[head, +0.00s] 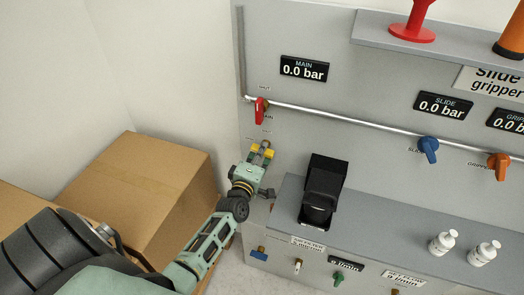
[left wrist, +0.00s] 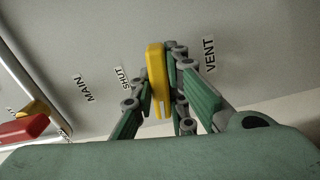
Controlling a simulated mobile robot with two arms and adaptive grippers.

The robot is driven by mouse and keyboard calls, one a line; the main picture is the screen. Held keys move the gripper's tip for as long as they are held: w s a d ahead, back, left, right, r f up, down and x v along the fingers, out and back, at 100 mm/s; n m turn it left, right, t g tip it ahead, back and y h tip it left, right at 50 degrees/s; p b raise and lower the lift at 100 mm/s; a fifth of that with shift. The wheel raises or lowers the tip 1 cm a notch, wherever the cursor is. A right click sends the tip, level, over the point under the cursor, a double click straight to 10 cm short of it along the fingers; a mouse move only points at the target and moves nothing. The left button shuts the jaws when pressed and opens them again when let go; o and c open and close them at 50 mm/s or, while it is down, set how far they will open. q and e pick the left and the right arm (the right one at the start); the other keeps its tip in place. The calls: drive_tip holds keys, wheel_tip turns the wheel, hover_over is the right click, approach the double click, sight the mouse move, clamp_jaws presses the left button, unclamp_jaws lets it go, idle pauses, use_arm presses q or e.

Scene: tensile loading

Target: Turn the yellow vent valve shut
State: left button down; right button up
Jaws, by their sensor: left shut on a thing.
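The yellow vent valve handle (left wrist: 155,75) is between the two fingers of my left gripper (left wrist: 163,92), and the gripper is shut on it. In the left wrist view the handle runs nearly up and down the picture, between the SHUT label (left wrist: 124,78) and the VENT label (left wrist: 209,54). In the head view my left gripper (head: 261,157) is at the panel below the red valve, and yellow parts of the handle (head: 254,149) show around its fingertips. The fingers hide some of the handle. My right gripper is in neither view.
The red main valve (head: 260,110) is just above, on a metal pipe (head: 330,118). A black device (head: 322,190) stands on the grey ledge (head: 380,225) to the right, with two white bottles (head: 442,243) farther right. Cardboard boxes (head: 140,190) are left of my arm.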

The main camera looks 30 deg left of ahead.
use_arm(q)
drive_tip(key=m+p, duration=0.1)
drive_tip(key=m, duration=0.3)
drive_tip(key=m+p, duration=0.1)
drive_tip(key=m, duration=0.7)
drive_tip(key=shift+f+m+p, duration=0.1)
drive_tip(key=shift+m+p, duration=0.2)
drive_tip(key=shift+m, duration=1.5)
drive_tip(key=shift+f, duration=0.1)
drive_tip(key=c, duration=1.7)
unclamp_jaws()
drive_tip(key=v, duration=1.2)
drive_tip(key=shift+s, duration=0.1)
